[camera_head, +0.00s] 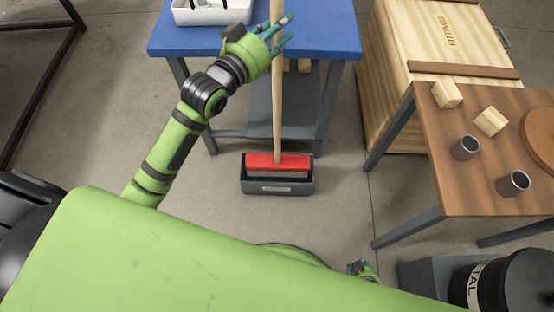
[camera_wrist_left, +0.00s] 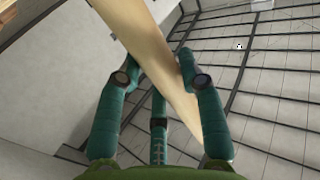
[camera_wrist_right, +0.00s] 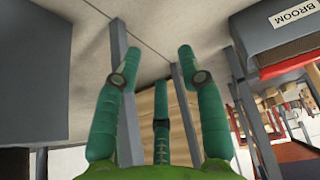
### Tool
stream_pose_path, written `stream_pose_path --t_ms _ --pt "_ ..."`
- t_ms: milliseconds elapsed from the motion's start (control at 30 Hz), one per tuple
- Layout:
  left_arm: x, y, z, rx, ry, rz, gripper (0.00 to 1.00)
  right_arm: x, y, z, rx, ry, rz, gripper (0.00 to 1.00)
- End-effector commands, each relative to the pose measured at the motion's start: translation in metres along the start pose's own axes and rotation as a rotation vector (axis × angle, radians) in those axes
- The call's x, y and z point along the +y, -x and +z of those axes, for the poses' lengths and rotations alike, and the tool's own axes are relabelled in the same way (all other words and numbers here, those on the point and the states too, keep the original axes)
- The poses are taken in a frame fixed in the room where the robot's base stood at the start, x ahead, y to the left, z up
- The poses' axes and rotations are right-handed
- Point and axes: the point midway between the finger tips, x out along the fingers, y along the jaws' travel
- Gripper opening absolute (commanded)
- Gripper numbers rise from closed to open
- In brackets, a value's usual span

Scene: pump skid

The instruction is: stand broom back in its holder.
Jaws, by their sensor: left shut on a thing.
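The broom stands nearly upright, with a pale wooden handle (camera_head: 278,115) and a red head (camera_head: 278,162). My left gripper (camera_head: 283,36) is shut on the handle's upper part; in the left wrist view the handle (camera_wrist_left: 160,60) passes between the teal fingers. The dark grey holder (camera_head: 278,188) is a low open box on the floor. The red head shows within the holder's outline, and I cannot tell whether it rests on the bottom. The holder's "BROOM" label (camera_wrist_right: 292,13) shows in the right wrist view. My right gripper (camera_wrist_right: 155,75) is open and empty, low on the right.
A blue-topped table (camera_head: 335,40) stands behind the holder, with a white tray (camera_head: 213,14) on it. A wooden crate (camera_head: 395,100) and a brown table (camera_head: 470,180) with blocks and cups stand at the right. The floor around the holder is clear.

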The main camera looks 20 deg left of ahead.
Motion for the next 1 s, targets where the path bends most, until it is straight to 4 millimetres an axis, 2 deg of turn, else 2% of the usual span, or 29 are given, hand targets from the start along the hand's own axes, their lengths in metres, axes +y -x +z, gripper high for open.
stream_pose_path --t_ms 33,67,333,600,833,1000 --pt "0.0 0.0 0.007 0.01 -0.001 0.0 0.05 0.005 -0.01 -0.014 0.028 0.005 0.007 0.4" --pt "0.0 0.0 0.009 0.011 -0.001 0.0 0.05 0.005 -0.009 -0.018 0.017 0.004 0.008 0.4" --pt "0.0 0.0 0.024 0.01 -0.002 0.0 0.05 -0.002 -0.006 -0.012 -0.056 -0.011 0.0 0.4" --pt "0.0 0.001 0.07 0.008 -0.001 0.0 0.05 -0.007 -0.004 -0.009 -0.105 -0.022 -0.005 0.4" --pt "0.0 0.001 0.088 0.011 -0.003 0.0 0.05 -0.009 -0.001 -0.008 -0.13 -0.026 -0.007 0.4" --pt "0.0 0.001 0.113 0.008 -0.003 -0.001 0.05 -0.011 0.002 -0.007 -0.156 -0.031 -0.01 0.4"
